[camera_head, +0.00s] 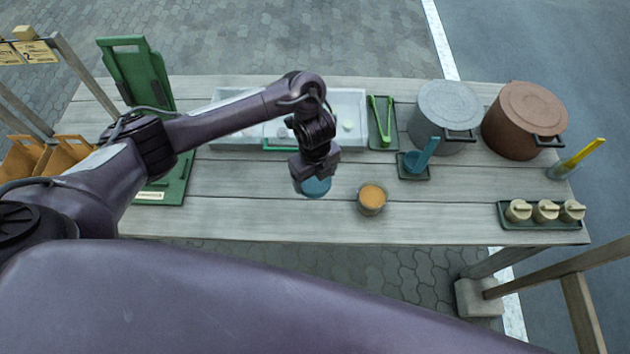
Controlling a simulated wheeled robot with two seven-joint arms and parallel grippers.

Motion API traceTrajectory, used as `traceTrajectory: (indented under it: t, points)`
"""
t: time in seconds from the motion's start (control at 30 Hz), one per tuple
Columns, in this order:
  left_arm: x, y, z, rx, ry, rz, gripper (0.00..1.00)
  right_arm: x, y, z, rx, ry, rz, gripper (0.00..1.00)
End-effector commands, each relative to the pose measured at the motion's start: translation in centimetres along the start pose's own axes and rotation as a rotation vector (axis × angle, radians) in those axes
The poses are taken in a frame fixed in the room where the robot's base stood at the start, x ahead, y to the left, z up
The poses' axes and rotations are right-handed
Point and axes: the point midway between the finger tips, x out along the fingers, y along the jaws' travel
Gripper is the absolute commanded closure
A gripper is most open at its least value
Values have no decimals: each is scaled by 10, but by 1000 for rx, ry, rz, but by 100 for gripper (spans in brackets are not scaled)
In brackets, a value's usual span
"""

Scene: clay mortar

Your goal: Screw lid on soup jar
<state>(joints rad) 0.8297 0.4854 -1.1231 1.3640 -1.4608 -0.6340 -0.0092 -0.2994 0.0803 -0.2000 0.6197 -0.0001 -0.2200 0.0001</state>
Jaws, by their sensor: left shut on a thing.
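A small jar of orange soup (372,199) stands upright and uncovered near the front middle of the wooden table. My left gripper (314,176) points down just left of the jar. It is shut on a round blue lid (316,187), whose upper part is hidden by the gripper. The lid and the jar are apart in the picture. I cannot tell how high the lid is above the table. My right gripper is not in view.
A white tray (350,104) lies behind my left arm. Green tongs (381,121), a blue ladle (422,155), a grey pot (447,113) and a brown pot (523,119) stand behind and right of the jar. Small containers fill a dark tray (546,223) at right. The table (440,209) between is clear.

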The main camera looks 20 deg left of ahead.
Motion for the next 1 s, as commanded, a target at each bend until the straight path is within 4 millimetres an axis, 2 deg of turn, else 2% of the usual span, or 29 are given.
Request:
traceTrajectory:
  t: [0.03,0.2,0.3,0.47,0.83,1.0]
  points:
    - [-24,-1,2,4,-6,-3,43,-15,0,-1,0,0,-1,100]
    - [-56,0,1,2,-4,0,43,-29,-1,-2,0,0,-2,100]
    - [-67,-1,1,2,-3,-2,43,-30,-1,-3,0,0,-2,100]
    - [-75,0,0,0,0,0,43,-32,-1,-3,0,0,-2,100]
    - [-76,0,-1,0,1,1,43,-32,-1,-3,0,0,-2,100]
    - [-76,0,-1,1,1,1,43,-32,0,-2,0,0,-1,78]
